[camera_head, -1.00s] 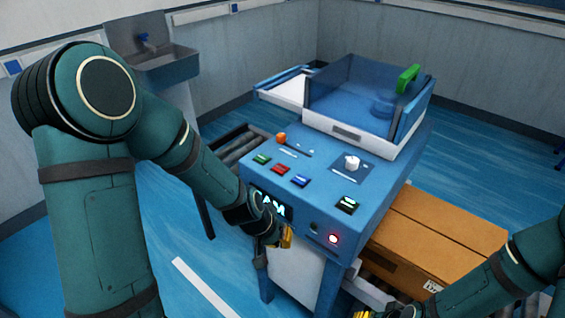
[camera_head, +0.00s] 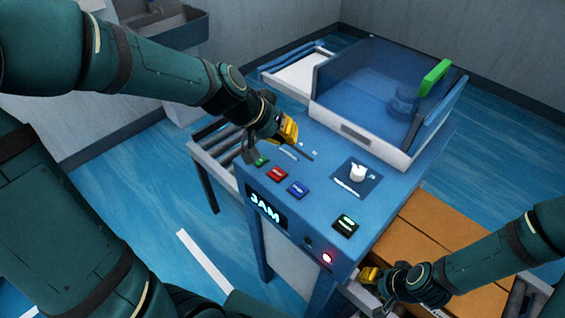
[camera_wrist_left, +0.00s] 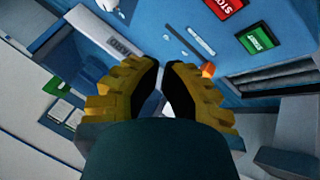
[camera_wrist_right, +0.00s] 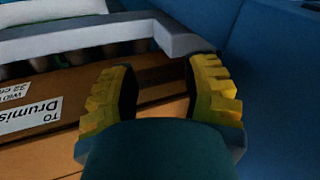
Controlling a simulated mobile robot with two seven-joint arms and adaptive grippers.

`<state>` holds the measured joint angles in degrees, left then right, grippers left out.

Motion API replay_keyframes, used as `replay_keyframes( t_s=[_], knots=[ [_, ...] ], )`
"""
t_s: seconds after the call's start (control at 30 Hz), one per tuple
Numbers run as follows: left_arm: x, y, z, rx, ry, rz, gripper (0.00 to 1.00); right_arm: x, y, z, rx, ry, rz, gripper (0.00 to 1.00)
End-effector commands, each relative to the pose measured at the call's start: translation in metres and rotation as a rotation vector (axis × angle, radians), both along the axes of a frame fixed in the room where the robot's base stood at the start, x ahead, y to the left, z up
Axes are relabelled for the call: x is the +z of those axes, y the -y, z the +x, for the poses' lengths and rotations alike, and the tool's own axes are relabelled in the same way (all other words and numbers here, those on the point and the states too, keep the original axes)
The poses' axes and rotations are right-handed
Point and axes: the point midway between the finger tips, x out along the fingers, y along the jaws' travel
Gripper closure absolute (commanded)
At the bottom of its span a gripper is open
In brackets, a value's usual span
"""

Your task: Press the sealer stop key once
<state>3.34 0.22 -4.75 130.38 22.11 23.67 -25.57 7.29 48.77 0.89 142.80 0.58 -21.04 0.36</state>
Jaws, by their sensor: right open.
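The sealer (camera_head: 340,150) is a blue machine with a sloped key panel. Its red stop key (camera_head: 277,174) sits between a green key (camera_head: 261,161) and a blue key (camera_head: 298,189). In the left wrist view the red key (camera_wrist_left: 226,5), lettered STOP, shows at the top edge beside the green key (camera_wrist_left: 257,39). My left gripper (camera_head: 293,132) is over the back left of the panel, behind the keys and off the stop key. Its fingertips almost meet, with nothing between them. My right gripper (camera_head: 370,275) is open and empty, low at the machine's right front.
A lit JAM display (camera_head: 265,207) and a glowing red lamp (camera_head: 327,258) are on the front face. A cardboard box (camera_head: 415,235) lies beside the machine; a clear hood (camera_head: 385,90) stands behind.

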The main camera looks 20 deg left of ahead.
Motion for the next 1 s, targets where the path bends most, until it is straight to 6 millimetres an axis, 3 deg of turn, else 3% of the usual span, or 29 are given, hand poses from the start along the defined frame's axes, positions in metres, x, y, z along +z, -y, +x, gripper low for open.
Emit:
replay_keyframes(
  t_s=[0.47, 1.0],
  knots=[
    [-0.006, 0.0, 0.0, 0.001, 0.0, 0.0, 1.0, -0.005, 0.0, -0.001, 0.002, -0.002, 0.0, 0.53],
    [-0.07, 0.0, 0.0, 0.001, -0.001, 0.0, 1.0, -0.056, -0.003, -0.015, 0.027, -0.033, 0.007, 0.53]
  ],
)
